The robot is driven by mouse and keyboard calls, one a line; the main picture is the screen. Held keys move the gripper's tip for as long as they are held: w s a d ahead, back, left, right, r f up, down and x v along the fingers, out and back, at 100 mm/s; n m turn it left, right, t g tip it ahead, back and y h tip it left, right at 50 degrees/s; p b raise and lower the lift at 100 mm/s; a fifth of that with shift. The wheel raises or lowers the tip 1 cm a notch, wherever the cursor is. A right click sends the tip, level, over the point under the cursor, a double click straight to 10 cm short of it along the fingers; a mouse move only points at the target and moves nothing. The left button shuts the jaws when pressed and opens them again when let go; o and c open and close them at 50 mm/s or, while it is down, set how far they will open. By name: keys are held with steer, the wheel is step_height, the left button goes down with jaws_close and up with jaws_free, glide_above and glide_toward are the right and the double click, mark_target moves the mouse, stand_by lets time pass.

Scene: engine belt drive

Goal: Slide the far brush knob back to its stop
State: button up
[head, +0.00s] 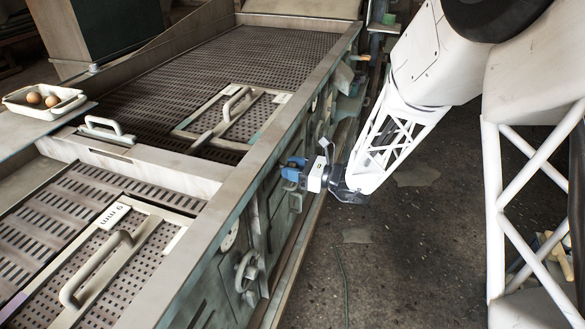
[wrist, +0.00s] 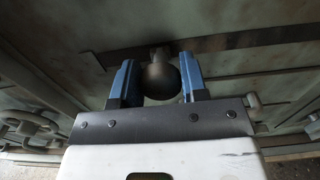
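In the wrist view a dark round knob (wrist: 160,79) sits between the two blue fingers of my gripper (wrist: 159,76), on the side panel of the machine. One finger is on either side of it, very close. I cannot tell whether they press on it or leave a small gap. In the head view my gripper (head: 292,170) reaches the green side of the machine (head: 250,216) from the right. The knob is hidden there by the gripper. Whether this is the far brush knob cannot be told from these frames.
A slotted metal deck (head: 225,62) with handled plates tops the machine. A tray (head: 46,101) with two eggs stands at left. A handwheel (head: 245,270) sticks out nearer along the side; in the wrist view a wheel (wrist: 30,125) shows at left.

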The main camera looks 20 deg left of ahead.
jaws_close()
steer(key=shift+s, duration=2.5)
steer(key=o, duration=0.7)
jaws_free()
steer(key=shift+d, duration=0.15)
steer(key=shift+d, duration=3.75)
